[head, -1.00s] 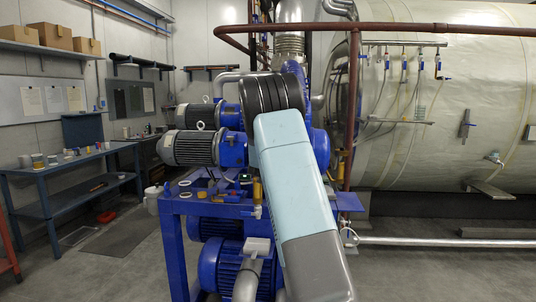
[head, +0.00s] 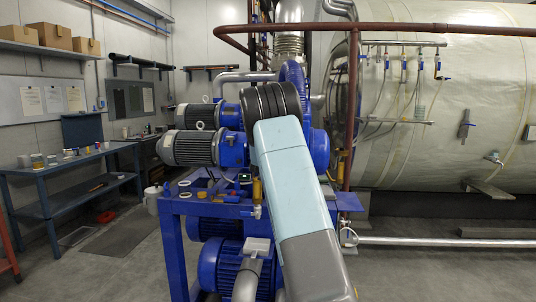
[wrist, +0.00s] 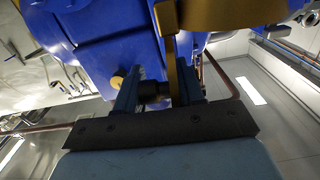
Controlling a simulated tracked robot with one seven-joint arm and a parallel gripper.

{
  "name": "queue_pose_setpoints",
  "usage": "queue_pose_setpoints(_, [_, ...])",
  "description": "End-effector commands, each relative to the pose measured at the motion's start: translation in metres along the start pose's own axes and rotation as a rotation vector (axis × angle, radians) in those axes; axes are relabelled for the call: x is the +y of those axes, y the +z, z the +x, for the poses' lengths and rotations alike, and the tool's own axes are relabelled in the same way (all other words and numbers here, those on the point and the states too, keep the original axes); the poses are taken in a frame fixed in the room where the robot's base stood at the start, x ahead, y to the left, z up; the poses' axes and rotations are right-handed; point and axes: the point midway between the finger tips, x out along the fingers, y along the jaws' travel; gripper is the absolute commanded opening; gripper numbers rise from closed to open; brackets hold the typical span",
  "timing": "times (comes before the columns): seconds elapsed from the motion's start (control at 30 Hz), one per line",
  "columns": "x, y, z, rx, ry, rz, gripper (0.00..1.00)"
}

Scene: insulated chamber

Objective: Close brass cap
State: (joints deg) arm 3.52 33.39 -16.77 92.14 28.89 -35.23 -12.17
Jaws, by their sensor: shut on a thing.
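A gold-coloured brass piece (wrist: 225,14), taken to be the brass cap, fills the upper right of the wrist view. A narrow brass strip from it runs down between the fingers of my gripper (wrist: 157,92), close to the right finger. A short dark cylinder also shows between the fingers. My gripper is shut on the brass part, though the exact contact is partly hidden. A small brass knob (wrist: 118,80) sits just left of the left finger. In the head view my own arm hides the gripper and the cap.
Blue machinery (wrist: 105,45) stands close ahead of the fingers. In the head view, grey motors (head: 190,148) and a blue bench (head: 205,208) with small items stand left of my arm. A large pale tank (head: 450,95) is at right.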

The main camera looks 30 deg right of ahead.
Motion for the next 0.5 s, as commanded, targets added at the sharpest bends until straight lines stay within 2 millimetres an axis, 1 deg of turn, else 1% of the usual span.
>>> queue_pose_setpoints(0.03, [-0.0001, 0.0001, -0.0001, 0.0, 0.0, 0.0, 0.15])
queue_pose_setpoints(0.1, [-0.0001, 0.0001, -0.0002, 0.0, 0.0, 0.0, 0.08])
queue_pose_setpoints(0.13, [-0.008, 0.0002, -0.0052, 0.0, -0.002, 0.0, 0.07])
queue_pose_setpoints(0.2, [-0.0043, 0.0005, -0.0024, -0.001, -0.002, -0.001, 0.07])
queue_pose_setpoints(0.5, [-0.0076, -0.0004, -0.0012, 0.0, -0.005, -0.06, 0.07])
